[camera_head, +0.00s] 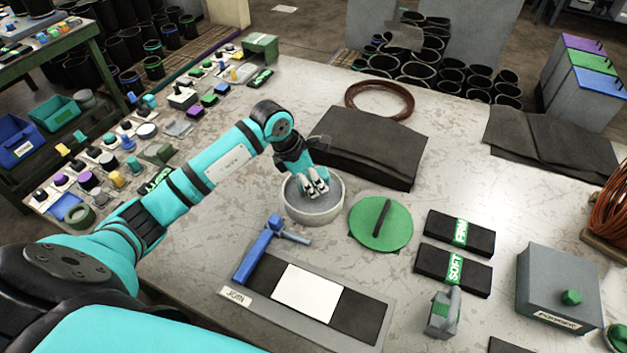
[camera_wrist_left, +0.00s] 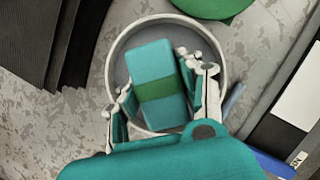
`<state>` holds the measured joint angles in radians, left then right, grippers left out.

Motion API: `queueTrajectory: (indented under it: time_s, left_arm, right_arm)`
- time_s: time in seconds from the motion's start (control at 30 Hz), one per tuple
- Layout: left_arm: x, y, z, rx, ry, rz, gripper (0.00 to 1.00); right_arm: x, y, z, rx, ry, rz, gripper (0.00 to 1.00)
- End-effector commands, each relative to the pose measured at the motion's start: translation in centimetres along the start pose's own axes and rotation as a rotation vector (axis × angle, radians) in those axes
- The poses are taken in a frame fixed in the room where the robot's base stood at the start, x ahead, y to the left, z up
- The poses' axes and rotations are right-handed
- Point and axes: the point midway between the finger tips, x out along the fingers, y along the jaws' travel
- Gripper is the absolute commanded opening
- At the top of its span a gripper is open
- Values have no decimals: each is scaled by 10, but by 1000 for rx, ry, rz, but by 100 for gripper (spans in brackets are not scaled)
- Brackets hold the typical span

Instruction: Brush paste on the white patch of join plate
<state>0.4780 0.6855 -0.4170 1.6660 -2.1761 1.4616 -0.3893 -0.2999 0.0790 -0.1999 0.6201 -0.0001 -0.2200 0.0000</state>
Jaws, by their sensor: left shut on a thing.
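My left gripper (camera_head: 316,186) is over the round grey-rimmed pot (camera_head: 324,216), with its fingertips at the opening. In the left wrist view the gripper (camera_wrist_left: 165,95) is shut on a teal block-shaped brush (camera_wrist_left: 153,62) with a green band. The brush's lower end is hidden, so I cannot tell whether it touches the paste. The join plate (camera_head: 234,299) lies flat at the front, labelled JOIN. Its white patch (camera_head: 307,293) sits between dark strips and looks clean. The patch also shows at the right edge of the left wrist view (camera_wrist_left: 300,95). My right gripper is not in view.
A blue-handled tool (camera_head: 257,252) lies across the join plate's back left corner. A green lid (camera_head: 371,232) lies right of the pot. Dark rubber sheets (camera_head: 370,145) are stacked behind it. Black SOFT and FIRM pieces (camera_head: 453,269) and a grey box (camera_head: 556,285) stand right.

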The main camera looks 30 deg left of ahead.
Motion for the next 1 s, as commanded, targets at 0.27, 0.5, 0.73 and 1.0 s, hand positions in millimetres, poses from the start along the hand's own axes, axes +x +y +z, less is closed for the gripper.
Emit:
queueTrajectory:
  time_s: [0.27, 0.5, 0.73, 1.0]
  left_arm:
    - [-25, 1, 11, 0, -2, 2, 11]
    - [-43, 1, 18, 2, -3, 4, 11]
    - [-50, 0, 21, 0, -2, 2, 11]
    - [-49, 0, 21, 0, -3, 2, 11]
  right_arm:
    - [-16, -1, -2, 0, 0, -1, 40]
    - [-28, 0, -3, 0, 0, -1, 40]
    - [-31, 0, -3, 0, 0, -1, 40]
    - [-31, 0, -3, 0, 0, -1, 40]
